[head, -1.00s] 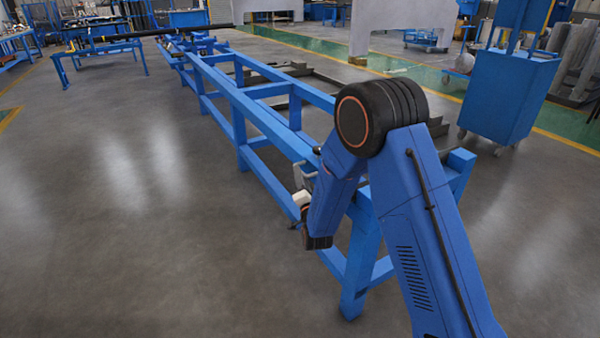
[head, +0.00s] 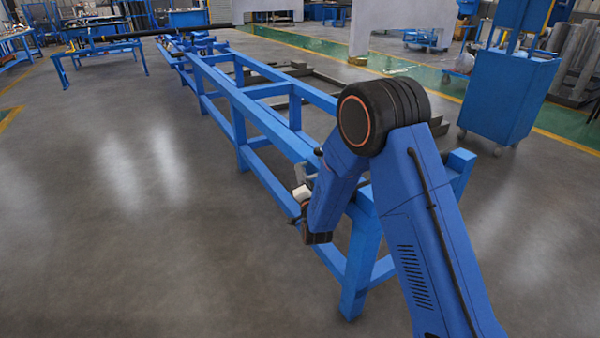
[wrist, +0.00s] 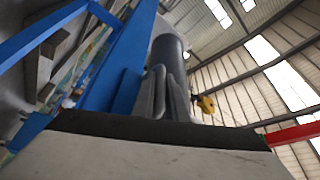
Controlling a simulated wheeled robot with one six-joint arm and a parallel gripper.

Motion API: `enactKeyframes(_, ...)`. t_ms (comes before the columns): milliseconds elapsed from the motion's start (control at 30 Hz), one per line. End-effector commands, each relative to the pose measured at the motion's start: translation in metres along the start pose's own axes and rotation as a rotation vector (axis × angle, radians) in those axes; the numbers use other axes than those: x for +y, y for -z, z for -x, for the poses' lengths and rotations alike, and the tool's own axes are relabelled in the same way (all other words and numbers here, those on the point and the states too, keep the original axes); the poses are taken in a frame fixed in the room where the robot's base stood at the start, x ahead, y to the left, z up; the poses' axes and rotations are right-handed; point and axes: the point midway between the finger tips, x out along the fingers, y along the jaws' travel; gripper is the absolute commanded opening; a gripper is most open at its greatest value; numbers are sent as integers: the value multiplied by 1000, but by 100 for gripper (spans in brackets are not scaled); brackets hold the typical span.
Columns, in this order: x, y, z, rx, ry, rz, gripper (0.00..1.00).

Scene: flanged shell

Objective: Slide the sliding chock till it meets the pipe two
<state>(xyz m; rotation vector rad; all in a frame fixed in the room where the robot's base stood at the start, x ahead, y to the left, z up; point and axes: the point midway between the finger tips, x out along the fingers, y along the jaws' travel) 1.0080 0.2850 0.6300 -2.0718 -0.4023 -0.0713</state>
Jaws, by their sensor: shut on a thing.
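My gripper (head: 303,174) is beside the near part of the long blue frame (head: 270,128), low on its left side, and partly hidden by my arm. In the wrist view my gripper's grey fingers (wrist: 166,92) are close together, shut on a part that they mostly hide; I take it for the sliding chock. Just beyond the fingers is a dark grey round body (wrist: 168,52), next to a blue beam (wrist: 124,62). I cannot tell whether this is pipe two. The contact between chock and pipe cannot be seen.
A long black pipe (head: 135,34) lies across the far end, by a blue table (head: 100,50). A blue cabinet (head: 508,95) stands at the right. The floor (head: 110,220) left of the frame is clear.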

Motion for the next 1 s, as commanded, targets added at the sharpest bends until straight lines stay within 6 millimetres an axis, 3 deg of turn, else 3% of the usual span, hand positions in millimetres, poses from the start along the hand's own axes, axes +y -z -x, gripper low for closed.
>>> enactKeyframes(233,1,14,35,-1,-3,0,0)
enactKeyframes(533,1,15,37,-1,-2,0,0)
enactKeyframes(567,1,15,37,-1,-2,0,15)
enactKeyframes(633,1,15,37,-1,-2,0,31)
enactKeyframes(1000,0,15,40,0,-1,0,31)
